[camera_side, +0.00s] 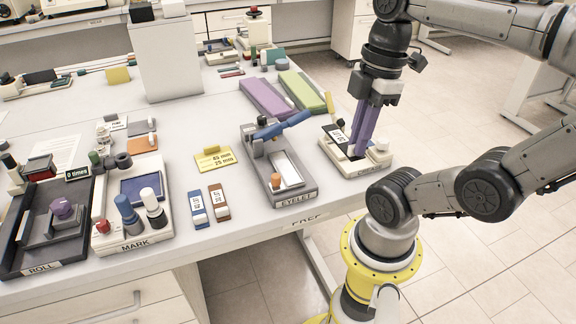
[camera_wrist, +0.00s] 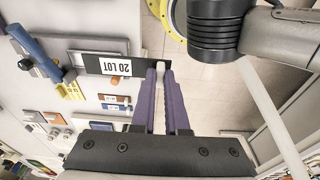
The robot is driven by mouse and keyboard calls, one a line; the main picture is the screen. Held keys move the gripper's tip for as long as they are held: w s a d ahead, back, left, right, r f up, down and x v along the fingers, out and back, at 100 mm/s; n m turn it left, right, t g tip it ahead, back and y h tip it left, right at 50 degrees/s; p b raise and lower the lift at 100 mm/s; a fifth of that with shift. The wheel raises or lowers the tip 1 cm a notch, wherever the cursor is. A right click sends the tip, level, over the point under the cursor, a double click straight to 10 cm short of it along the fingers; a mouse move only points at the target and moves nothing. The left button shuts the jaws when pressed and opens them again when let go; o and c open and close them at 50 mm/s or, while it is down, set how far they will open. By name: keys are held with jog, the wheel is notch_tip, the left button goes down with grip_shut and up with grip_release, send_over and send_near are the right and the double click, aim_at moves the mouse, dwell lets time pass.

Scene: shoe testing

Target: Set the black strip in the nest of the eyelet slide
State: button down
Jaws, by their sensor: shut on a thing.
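The black strip (camera_side: 341,139) with a white lot label is held near one end between the purple fingers of my gripper (camera_side: 357,154). In the wrist view the strip (camera_wrist: 88,63) reaches left from the fingertips (camera_wrist: 160,70), with its label "20 LOT" readable. My gripper is shut on it, above the rightmost bench device (camera_side: 370,164); whether the strip touches that device I cannot tell. The eyelet device (camera_side: 308,193) stands to the left, with a blue lever (camera_side: 281,126), an orange knob and a pale slide plate (camera_side: 286,166). The strip is apart from this slide.
A yellow sign (camera_side: 214,158) and two small labelled blocks, blue (camera_side: 197,207) and brown (camera_side: 219,203), lie left of the eyelet device. Purple (camera_side: 266,97) and green (camera_side: 301,91) slabs lie behind. A yellow lever (camera_side: 329,104) rises beside my fingers. Mark and roll stations stand further left.

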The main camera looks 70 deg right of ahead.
jog(key=w+d+f, duration=0.1)
jog(key=w+f, duration=0.2)
jog(key=w, duration=0.1)
jog(key=w+d+f, duration=0.1)
jog(key=w+f, duration=0.1)
jog(key=w, duration=0.2)
jog(key=w+f, duration=0.3)
jog(key=w, duration=0.1)
jog(key=shift+w+d+f, duration=0.1)
jog(key=shift+d+f, duration=0.25)
jog(key=shift+d, duration=0.05)
jog(key=shift+w+f, duration=0.15)
jog(key=shift+w+d+f, duration=0.1)
jog(key=shift+w+f, duration=0.1)
jog(key=shift+f, duration=0.8)
jog(key=shift+w+f, duration=0.15)
jog(key=shift+f, duration=0.8)
jog(key=shift+f, duration=0.15)
jog(key=c, duration=0.9)
grip_release()
